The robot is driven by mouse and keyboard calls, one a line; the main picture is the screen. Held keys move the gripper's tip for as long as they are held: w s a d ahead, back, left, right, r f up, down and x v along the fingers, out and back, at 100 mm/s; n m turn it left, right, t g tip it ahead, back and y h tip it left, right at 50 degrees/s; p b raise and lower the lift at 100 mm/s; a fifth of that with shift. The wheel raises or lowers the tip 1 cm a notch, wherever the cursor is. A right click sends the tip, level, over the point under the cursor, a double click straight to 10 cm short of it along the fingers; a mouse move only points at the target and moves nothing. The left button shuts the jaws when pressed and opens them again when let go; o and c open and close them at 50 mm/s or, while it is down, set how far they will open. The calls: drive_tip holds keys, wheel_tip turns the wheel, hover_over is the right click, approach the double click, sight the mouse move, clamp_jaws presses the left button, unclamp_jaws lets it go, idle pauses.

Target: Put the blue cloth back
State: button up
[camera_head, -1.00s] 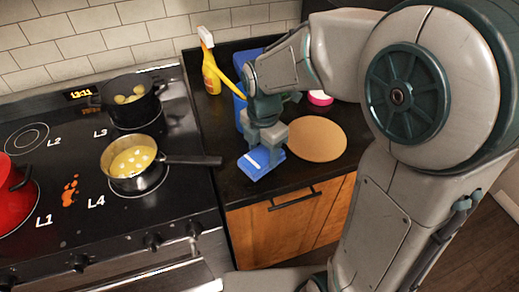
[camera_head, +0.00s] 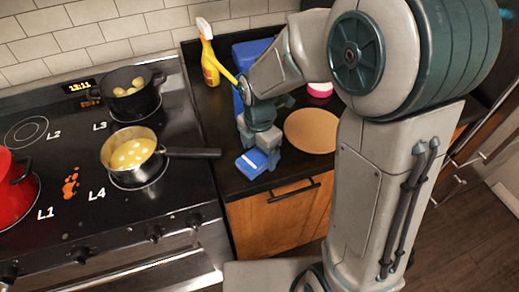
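The blue cloth (camera_head: 251,164), with a white stripe across it, is at the front of the dark counter, right of the stove. My gripper (camera_head: 260,147) points down at its back edge. The grey fingers overlap the cloth in this view. I cannot tell whether they are shut on it or whether it is lifted off the counter.
A round wooden board (camera_head: 311,131) lies close right of my gripper. A yellow spray bottle (camera_head: 209,62) and a blue object (camera_head: 250,50) stand behind. On the stove are a pan (camera_head: 128,164), a black pot (camera_head: 130,92), a red pot (camera_head: 15,190) and an orange spill (camera_head: 70,186).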

sight(259, 155)
drive_tip(key=shift+r, duration=0.1)
wheel_tip(259, 155, up, 12)
drive_tip(key=s+d+m+t, duration=0.1)
drive_tip(key=s+d+m, duration=0.5)
drive_tip(key=m, duration=0.7)
drive_tip(key=s+d+f+m+t, duration=0.1)
drive_tip(key=s+d+m, duration=0.5)
drive_tip(key=m, duration=0.6)
drive_tip(key=shift+s+m+t, duration=0.35)
drive_tip(key=shift+m+t, duration=0.05)
drive_tip(key=shift+t, duration=0.1)
